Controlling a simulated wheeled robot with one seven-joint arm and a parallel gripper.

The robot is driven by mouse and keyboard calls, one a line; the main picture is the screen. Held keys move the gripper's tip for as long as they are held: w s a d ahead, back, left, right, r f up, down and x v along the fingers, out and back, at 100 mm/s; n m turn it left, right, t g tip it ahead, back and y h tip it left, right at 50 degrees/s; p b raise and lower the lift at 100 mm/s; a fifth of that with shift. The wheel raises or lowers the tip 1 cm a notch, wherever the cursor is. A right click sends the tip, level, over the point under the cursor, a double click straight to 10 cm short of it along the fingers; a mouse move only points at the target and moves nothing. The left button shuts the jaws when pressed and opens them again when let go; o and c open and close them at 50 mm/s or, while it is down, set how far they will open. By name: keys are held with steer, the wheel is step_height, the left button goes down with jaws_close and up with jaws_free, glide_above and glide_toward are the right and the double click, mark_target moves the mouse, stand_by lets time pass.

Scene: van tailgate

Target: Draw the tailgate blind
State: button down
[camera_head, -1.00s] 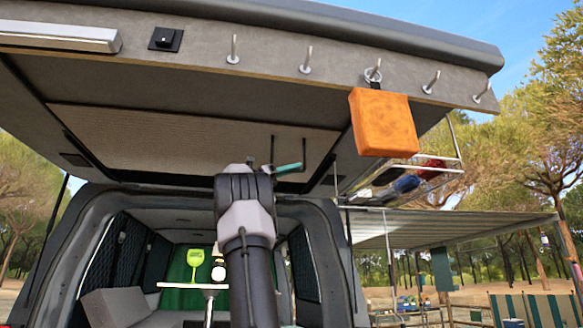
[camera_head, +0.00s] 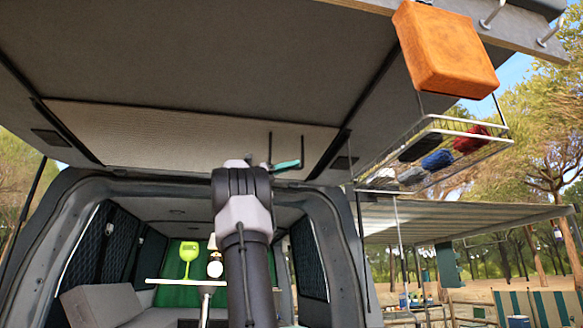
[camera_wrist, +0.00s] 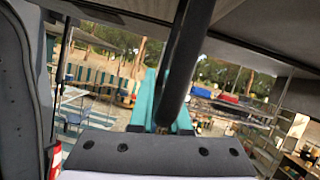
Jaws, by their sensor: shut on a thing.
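The tailgate blind (camera_head: 180,130) is a pale beige panel on the underside of the raised tailgate, between two dark side rails. A dark handle (camera_head: 270,147) with two thin posts hangs below the panel's right part. My gripper (camera_head: 287,165), with teal fingers, is at the lower end of this handle. In the wrist view, the teal fingers of my gripper (camera_wrist: 165,95) are shut on the dark bar of the handle (camera_wrist: 190,50), which slants up between them. My arm hides part of the van's opening. The handle's upper attachment is hard to make out.
An orange box (camera_head: 447,50) hangs by the tailgate's right edge, above a wire rack (camera_head: 445,150) with folded cloths. A thin support pole (camera_head: 30,205) stands left. Inside the van are a green lamp (camera_head: 189,255), a white table (camera_head: 165,282) and a grey seat (camera_head: 100,303).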

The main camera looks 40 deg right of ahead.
steer(key=c, duration=0.9)
jaws_free()
steer(key=v, duration=1.1)
